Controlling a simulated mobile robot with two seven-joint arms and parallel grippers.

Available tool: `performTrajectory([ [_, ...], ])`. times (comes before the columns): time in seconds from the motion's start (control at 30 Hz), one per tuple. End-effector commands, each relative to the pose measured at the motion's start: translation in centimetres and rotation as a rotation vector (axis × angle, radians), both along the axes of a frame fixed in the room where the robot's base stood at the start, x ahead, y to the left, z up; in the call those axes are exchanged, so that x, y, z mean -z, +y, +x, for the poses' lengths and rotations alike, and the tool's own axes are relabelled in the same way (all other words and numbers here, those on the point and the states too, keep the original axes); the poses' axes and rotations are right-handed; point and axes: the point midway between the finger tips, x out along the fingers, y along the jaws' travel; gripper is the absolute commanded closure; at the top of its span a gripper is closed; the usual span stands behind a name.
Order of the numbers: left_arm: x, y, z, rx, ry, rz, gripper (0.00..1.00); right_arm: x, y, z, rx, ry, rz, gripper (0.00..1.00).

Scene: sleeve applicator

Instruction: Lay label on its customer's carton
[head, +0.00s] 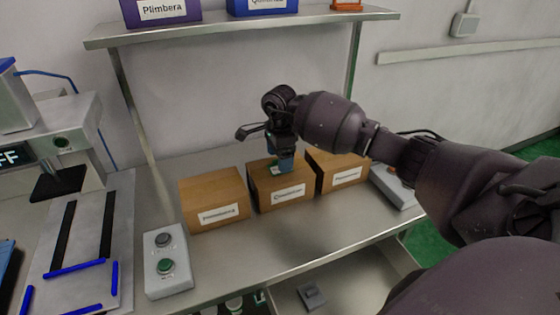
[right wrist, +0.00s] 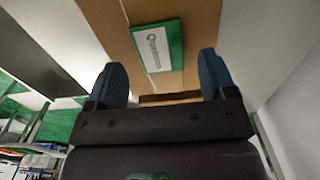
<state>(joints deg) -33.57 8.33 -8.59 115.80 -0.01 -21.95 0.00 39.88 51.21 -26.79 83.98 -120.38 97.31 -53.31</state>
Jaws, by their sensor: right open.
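My right gripper (head: 284,163) is above this carton. Its blue fingers are open and apart, with the label beyond them and nothing held. My left gripper is not in view.
A left carton (head: 213,198) and a right carton (head: 338,172) flank the middle one closely. A button box (head: 166,262) stands front left, beside a machine with a blue-edged plate (head: 87,245). A shelf (head: 240,27) with a purple "Plimbera" box (head: 160,10) hangs above.

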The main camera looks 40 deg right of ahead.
Motion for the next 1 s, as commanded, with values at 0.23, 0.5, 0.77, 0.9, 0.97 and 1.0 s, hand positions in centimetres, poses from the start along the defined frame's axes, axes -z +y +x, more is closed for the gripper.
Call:
performTrajectory([
  [0.23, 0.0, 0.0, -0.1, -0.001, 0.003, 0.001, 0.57, -5.0, -0.1, 0.0, -0.001, -0.002, -0.003, 0.23],
  [0.5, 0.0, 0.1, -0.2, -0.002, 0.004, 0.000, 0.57, -9.1, 0.0, 0.0, 0.000, -0.001, -0.001, 0.23],
  [0.77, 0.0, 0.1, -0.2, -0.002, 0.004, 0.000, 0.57, -10.3, 0.0, 0.0, 0.001, 0.002, -0.001, 0.23],
  [0.9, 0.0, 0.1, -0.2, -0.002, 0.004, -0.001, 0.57, -10.4, 0.0, 0.0, 0.000, 0.002, -0.001, 0.23],
  [0.97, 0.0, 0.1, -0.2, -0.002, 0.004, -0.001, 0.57, -10.4, 0.0, 0.0, 0.000, 0.002, -0.001, 0.23],
  [1.0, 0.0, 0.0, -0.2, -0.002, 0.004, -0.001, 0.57, -10.4, 0.0, 0.0, 0.000, 0.002, -0.001, 0.23],
])
